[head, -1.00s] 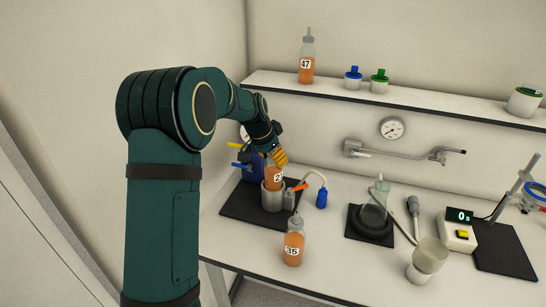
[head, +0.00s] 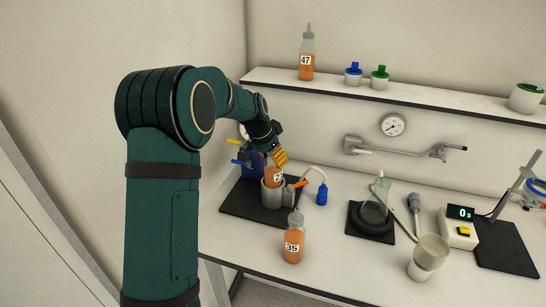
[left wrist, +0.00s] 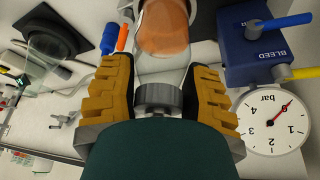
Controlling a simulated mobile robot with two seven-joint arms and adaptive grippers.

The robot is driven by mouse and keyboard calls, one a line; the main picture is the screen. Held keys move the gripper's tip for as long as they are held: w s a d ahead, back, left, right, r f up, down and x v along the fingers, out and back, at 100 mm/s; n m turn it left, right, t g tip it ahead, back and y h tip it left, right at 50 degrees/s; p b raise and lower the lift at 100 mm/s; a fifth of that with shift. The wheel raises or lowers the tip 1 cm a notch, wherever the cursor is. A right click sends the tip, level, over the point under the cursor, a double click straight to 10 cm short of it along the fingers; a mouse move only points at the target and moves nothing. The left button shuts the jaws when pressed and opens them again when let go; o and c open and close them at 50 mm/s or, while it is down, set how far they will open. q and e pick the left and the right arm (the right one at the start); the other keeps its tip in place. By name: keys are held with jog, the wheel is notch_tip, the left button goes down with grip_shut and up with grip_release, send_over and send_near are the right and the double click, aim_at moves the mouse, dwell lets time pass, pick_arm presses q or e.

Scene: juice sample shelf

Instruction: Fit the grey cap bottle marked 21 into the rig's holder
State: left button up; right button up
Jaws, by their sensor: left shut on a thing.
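The bottle marked with a label starting in 2 (head: 271,177) has orange juice; the rest of its number is hidden. It stands about upright, its lower part inside the grey cylindrical holder (head: 272,197) on the rig's dark base. Whether it touches the bottom is hidden. My left gripper (head: 279,157) is shut on the bottle's top from above. In the left wrist view, the grey cap (left wrist: 158,97) lies between the yellow fingers, with the clear shoulder and orange juice (left wrist: 163,30) beyond it. My right gripper is not in view.
Bottle 35 (head: 293,246) stands just in front of the rig. The blue bleed block (left wrist: 265,42) and pressure gauge (left wrist: 270,122) are close beside the gripper. A clear flask (head: 376,196) stands to the right. Bottle 47 (head: 307,60) is on the shelf.

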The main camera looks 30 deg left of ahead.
aim_at(273, 169)
pick_arm(q)
jog(key=shift+f+b, duration=1.9)
jog(key=shift+f, duration=0.5)
dwell(0.4)
jog(key=o, duration=1.2)
jog(key=shift+o, duration=0.2)
